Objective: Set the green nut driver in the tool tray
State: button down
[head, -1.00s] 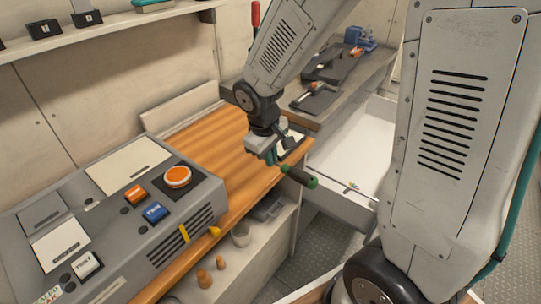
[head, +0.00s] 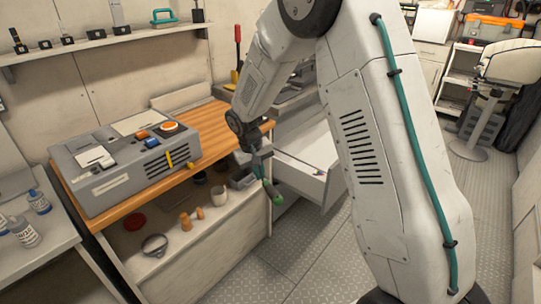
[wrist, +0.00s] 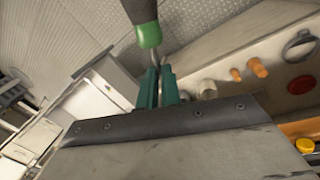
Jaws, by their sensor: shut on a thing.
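The nut driver (head: 275,191) has a green and black handle and hangs tilted from my gripper (head: 261,166). In the wrist view, my gripper's teal fingers (wrist: 157,86) are shut on its thin shaft, and its handle (wrist: 148,33) points away past the fingertips. In the head view the driver is in front of the right end of the wooden bench, near the open drawer. A small dark grey open bin (head: 243,179) sits on the shelf under the bench, left of the driver. I cannot tell whether this bin is the tool tray.
A white drawer (head: 300,150) stands pulled out right of the bench, partly behind my arm. The wooden bench (head: 210,155) carries a grey control box (head: 125,165). The metal floor (head: 290,260) in front is clear.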

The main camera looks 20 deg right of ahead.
aim_at(307, 70)
jog(key=z, duration=0.65)
jog(key=i, duration=0.4)
jog(key=z, duration=0.8)
jog(key=i, duration=1.15)
jog(key=u, duration=0.4)
